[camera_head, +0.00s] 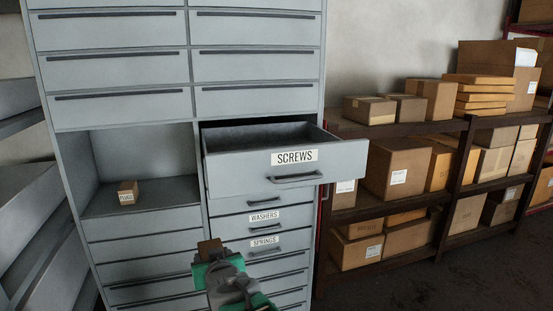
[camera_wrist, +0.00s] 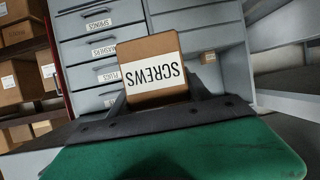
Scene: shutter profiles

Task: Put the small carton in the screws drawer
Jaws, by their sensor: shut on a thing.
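My gripper (camera_head: 210,255) is shut on a small brown carton (camera_head: 210,246), low in front of the cabinet. In the wrist view the carton (camera_wrist: 155,50) sits between the fingers (camera_wrist: 158,98), its white SCREWS label upside down in the picture. The screws drawer (camera_head: 235,177) is pulled open at the middle right of the cabinet, and the part of its inside that shows looks empty. The held carton is below the drawer in the head view, apart from it.
Another small carton (camera_head: 128,193) stands on the open cabinet shelf (camera_head: 165,192) left of the drawer. Closed WASHERS (camera_head: 235,222) and SPRINGS (camera_head: 240,245) drawers lie below the open one. A rack (camera_head: 400,127) with several boxes stands close to its right.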

